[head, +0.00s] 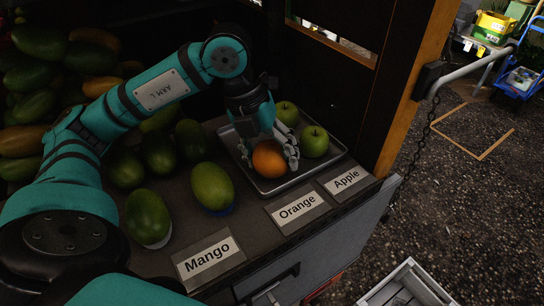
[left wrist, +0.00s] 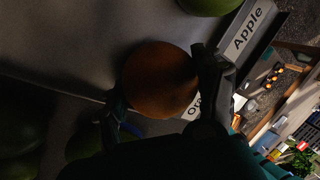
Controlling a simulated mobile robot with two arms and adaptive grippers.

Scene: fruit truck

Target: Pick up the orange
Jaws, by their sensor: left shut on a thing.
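The orange (head: 268,160) is on or just above the grey metal tray (head: 287,184), behind the Orange label. My left gripper (head: 269,152) reaches down from above, with a finger on each side of the orange, and is shut on it. In the left wrist view the orange (left wrist: 160,79) sits between the two dark fingers (left wrist: 160,85). I cannot tell whether it still touches the tray. My right gripper is not in view.
Two green apples (head: 314,141) (head: 287,113) share the tray, close to the right of the gripper. Mangoes (head: 212,186) stand to the left. Labels for Mango (head: 208,259), Orange (head: 298,207) and Apple (head: 346,180) line the front edge. A pale crate (head: 407,285) is below at the right.

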